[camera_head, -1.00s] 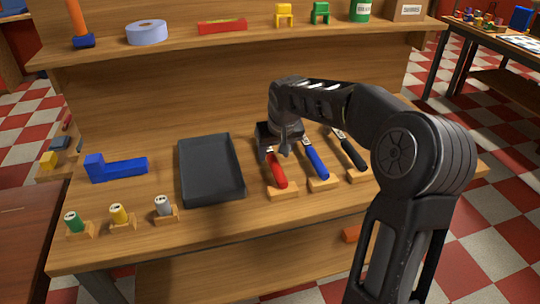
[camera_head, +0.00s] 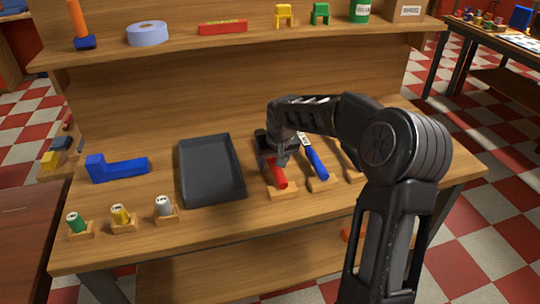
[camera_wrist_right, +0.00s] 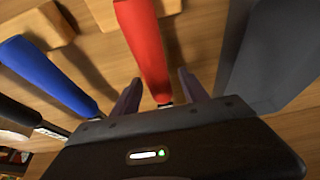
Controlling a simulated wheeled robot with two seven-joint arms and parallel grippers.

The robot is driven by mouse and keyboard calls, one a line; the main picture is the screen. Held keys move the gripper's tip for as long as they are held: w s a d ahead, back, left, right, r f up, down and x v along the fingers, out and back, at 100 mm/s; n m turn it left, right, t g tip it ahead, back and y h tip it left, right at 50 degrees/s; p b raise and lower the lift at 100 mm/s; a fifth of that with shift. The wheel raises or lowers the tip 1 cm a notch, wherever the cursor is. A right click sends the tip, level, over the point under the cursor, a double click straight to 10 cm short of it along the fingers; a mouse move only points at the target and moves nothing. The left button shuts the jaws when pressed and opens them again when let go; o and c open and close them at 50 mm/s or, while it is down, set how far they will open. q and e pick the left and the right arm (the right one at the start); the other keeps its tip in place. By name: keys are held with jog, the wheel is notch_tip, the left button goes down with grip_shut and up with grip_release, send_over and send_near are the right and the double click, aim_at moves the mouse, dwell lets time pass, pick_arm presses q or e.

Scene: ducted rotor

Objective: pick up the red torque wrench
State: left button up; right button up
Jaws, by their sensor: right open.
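The red torque wrench (camera_head: 278,175) lies on the workbench with its handle toward the front, on a small wooden block (camera_head: 283,193). My right gripper (camera_head: 274,168) is low over the wrench, and its body hides the wrench's far part in the head view. In the right wrist view the red handle (camera_wrist_right: 146,45) runs between the two fingers of the gripper (camera_wrist_right: 160,88). The fingers are open, with a gap on each side of the handle. My left gripper is not in view.
A blue-handled wrench (camera_head: 316,162) lies close to the right of the red one. The dark tray (camera_head: 212,170) lies to the left. A blue L-shaped piece (camera_head: 117,168) and several small labelled cylinders on wooden holders are farther left. A shelf (camera_head: 180,44) runs above the bench back.

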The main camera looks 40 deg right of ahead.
jog(key=shift+c, duration=0.2)
grip_shut()
dwell(0.6)
